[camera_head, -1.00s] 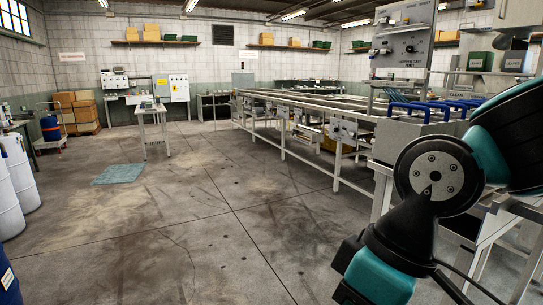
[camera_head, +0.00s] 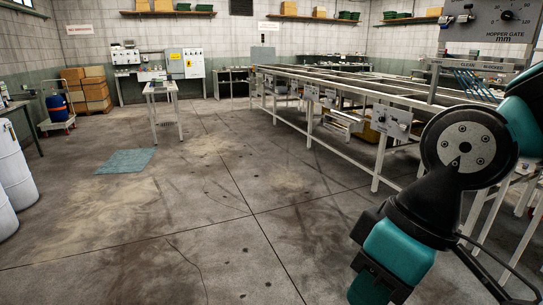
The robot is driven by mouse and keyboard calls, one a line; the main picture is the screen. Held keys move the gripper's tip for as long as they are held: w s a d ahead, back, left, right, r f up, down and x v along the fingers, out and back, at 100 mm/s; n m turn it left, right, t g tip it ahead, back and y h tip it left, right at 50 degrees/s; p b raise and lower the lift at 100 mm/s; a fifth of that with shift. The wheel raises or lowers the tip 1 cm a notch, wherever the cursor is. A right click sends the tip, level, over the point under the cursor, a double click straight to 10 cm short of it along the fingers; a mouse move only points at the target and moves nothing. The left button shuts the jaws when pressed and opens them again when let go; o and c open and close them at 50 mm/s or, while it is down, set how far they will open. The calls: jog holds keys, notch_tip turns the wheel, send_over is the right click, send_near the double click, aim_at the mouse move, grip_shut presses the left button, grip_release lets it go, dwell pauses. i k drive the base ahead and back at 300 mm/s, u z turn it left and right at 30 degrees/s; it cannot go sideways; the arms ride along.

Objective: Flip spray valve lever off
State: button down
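I cannot make out a spray valve lever in the head view. The long roller sizer (camera_head: 376,154) runs from the right foreground to the back, with small control boxes on its near side, one of them a grey box with knobs (camera_head: 391,121). A panel marked "HOPPER GATE mm" (camera_head: 490,22) stands at the upper right. My teal and black arm fills the lower right. My gripper is not visible in this frame.
The concrete floor on the left and in the middle is open, with a teal mat (camera_head: 126,161) on it. A small white table (camera_head: 163,108) stands beyond. White drums (camera_head: 15,165) stand at the left edge. Cardboard boxes (camera_head: 88,88) and wall cabinets are at the back.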

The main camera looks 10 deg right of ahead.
aim_at(446, 26)
jog(key=i, duration=7.7)
jog(key=z, duration=3.35)
jog(key=i, duration=1.1)
jog(key=u, duration=0.05)
